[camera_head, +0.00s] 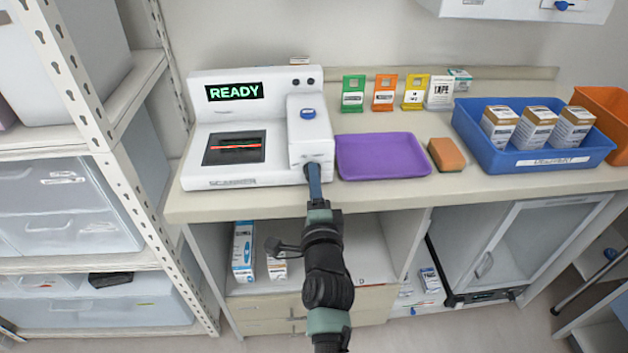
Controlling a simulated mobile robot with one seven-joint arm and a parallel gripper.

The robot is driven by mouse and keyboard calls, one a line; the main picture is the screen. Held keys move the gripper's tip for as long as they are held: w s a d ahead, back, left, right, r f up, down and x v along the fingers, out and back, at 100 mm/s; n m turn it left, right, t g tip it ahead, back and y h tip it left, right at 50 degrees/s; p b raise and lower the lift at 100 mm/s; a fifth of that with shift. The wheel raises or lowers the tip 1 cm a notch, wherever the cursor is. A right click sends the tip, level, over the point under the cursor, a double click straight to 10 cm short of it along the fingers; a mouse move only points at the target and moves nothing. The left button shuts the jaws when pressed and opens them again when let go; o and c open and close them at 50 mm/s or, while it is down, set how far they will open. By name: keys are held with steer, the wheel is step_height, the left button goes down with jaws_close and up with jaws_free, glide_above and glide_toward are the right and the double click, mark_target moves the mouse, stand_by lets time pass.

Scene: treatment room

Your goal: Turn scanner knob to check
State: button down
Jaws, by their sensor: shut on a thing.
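The white scanner (262,175) stands on the counter at the left. Its screen (234,92) reads READY in green, and a red line shows across its dark scan window (234,147). A blue part (308,114) sits on top of the raised right-hand block of the scanner. My gripper (313,168) reaches the front of that block and is shut at its front face. The scanner knob is not clearly visible; the gripper hides what it holds there, and the knob's setting cannot be read.
A purple tray (382,172) lies right of the scanner, close to my gripper. An orange sponge (446,154) and a blue bin (545,163) with boxes stand further right. Coloured tags (383,93) stand behind. A metal shelf rack (95,130) rises at the left.

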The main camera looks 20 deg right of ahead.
stand_by(0.3)
steer(key=shift+c, duration=2.2)
jaws_free()
steer(key=p+v, duration=0.6)
steer(key=v, duration=0.7)
steer(key=shift+w+r, duration=0.1)
